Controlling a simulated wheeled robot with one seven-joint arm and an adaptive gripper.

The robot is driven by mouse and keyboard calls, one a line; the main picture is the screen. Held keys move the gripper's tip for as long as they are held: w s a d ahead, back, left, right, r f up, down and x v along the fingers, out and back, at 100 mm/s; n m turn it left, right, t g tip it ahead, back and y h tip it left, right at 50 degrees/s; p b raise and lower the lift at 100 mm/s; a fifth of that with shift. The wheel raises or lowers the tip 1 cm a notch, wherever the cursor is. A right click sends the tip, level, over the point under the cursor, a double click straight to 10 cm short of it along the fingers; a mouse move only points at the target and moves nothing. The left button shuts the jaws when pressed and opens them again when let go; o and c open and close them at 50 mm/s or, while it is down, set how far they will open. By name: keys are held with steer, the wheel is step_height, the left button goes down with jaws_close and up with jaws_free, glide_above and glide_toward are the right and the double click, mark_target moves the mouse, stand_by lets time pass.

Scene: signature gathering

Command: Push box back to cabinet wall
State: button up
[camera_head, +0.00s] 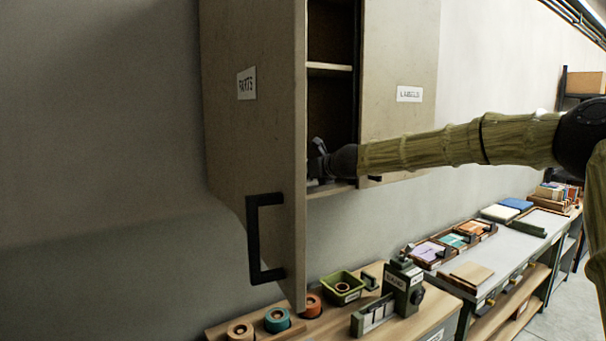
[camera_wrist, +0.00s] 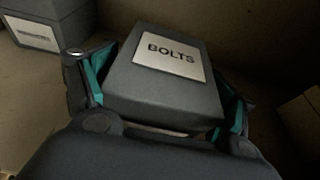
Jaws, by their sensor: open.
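A dark grey box labelled BOLTS (camera_wrist: 165,95) sits inside the cabinet in the wrist view. My gripper (camera_wrist: 165,95) is open, with one teal-padded finger on each side of the box; I cannot tell whether the pads touch it. In the head view my gripper (camera_head: 318,160) reaches into the lower compartment of the wall cabinet (camera_head: 400,55). The cabinet door marked PARTS (camera_head: 255,120) stands open on the left. The box cannot be made out in the head view. The cabinet's inner wall (camera_wrist: 230,22) shows dimly beyond the box.
Another grey labelled box (camera_wrist: 45,25) stands at the upper left in the wrist view. The open door's black handle (camera_head: 254,240) hangs left of my arm. A shelf (camera_head: 329,69) lies above my gripper. A workbench (camera_head: 340,325) with tape rolls and a green bin is below.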

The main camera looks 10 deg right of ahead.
mark_target(312, 188)
steer(key=shift+w, duration=0.15)
stand_by(0.3)
